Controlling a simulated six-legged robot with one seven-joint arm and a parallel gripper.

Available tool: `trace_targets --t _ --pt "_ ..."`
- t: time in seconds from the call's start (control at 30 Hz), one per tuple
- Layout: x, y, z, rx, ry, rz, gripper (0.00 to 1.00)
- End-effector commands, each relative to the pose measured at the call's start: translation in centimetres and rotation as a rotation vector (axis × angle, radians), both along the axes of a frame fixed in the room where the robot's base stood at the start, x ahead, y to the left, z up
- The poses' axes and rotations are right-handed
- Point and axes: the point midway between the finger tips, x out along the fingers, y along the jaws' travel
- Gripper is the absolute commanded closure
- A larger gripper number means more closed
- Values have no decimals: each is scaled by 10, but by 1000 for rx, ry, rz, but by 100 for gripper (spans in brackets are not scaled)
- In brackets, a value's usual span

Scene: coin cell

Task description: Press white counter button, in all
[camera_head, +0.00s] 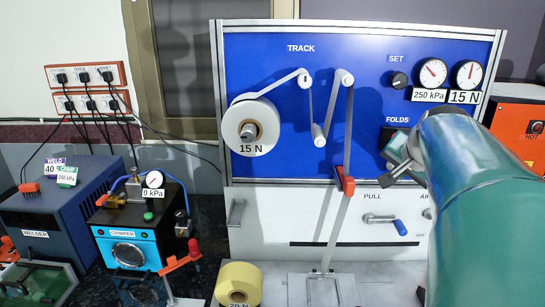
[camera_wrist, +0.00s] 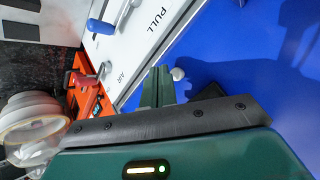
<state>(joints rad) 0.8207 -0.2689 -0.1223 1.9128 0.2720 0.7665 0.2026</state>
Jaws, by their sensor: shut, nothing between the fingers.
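A small white round button (camera_wrist: 179,74) stands out from the blue panel in the wrist view, just right of my fingertips. I take it to be the counter button; I cannot tell whether the fingers touch it. My gripper (camera_wrist: 158,72) is shut and empty, its green fingers pointing toward the panel. A dark box (camera_wrist: 209,91), likely the counter, is partly hidden behind my gripper's body. In the head view my gripper (camera_head: 388,176) is below the FOLDS label (camera_head: 397,119), and my arm covers much of that area. The button cannot be made out there.
The blue panel (camera_head: 265,75) carries a tape roll (camera_head: 238,121), tape guides and two gauges. Below it is a blue PULL lever (camera_head: 400,227). A red clip (camera_head: 347,184) is on the tape. The crimper (camera_head: 128,250) and welder (camera_head: 50,210) stand left; an orange unit (camera_head: 519,125) stands right.

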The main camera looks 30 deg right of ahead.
Motion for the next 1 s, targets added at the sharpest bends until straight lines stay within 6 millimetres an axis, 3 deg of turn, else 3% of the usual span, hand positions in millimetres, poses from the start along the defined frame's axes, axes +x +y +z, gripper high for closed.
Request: trace_targets --t 0.53,1.0 --pt "-40 24 1 -2 0 2 100" --pt "-40 28 1 -3 -1 8 100"
